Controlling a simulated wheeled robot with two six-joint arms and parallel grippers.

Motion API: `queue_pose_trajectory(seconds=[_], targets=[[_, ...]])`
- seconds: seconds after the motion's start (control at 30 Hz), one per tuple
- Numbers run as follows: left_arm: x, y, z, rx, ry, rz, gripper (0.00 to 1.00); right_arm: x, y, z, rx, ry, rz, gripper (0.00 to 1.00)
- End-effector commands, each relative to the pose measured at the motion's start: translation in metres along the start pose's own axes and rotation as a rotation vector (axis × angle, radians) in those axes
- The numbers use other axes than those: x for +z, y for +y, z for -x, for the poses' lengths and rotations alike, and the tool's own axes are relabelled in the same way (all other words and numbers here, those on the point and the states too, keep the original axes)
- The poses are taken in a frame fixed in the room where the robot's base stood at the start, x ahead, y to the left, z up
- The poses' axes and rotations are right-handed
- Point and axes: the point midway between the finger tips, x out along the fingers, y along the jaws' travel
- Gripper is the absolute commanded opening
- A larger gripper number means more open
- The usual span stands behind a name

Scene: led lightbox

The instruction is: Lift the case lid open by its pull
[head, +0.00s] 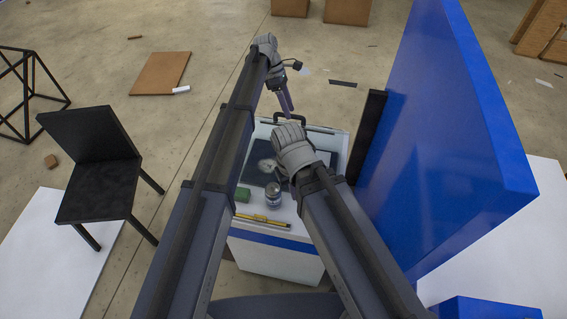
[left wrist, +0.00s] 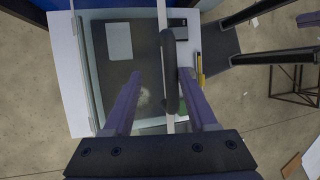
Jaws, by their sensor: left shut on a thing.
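The case (head: 334,142) is a pale box with a dark inner surface, in the middle of the head view. Its black pull (head: 312,126) is at the far edge; in the left wrist view the pull (left wrist: 168,75) is a dark bar between my fingers. My left gripper (head: 288,107) is shut on the pull, its purple fingers reaching down to it. In the left wrist view a pale frame edge runs along the pull; I cannot tell how far the lid is raised. My right gripper (head: 293,150) is over the case, its fingers hidden.
A green block (head: 242,194), a glass jar (head: 273,194) and a yellow tool (head: 262,220) are at the near side of the case. A tall blue panel (head: 450,150) stands close on the right. A black chair (head: 98,165) stands on the left.

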Motion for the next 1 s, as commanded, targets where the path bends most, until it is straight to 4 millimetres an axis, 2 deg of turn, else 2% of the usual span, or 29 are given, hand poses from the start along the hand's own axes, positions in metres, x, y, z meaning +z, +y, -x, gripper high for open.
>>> queue_pose_trajectory(seconds=[0.47,1.0], targets=[[0.000,-0.002,0.002,0.001,-0.001,0.000,0.52,0.000,0.000,0.002,0.000,0.000,0.000,0.00],[0.000,-0.021,0.046,0.000,-0.001,0.001,0.52,0.003,0.004,0.046,0.000,0.000,0.000,0.00]])
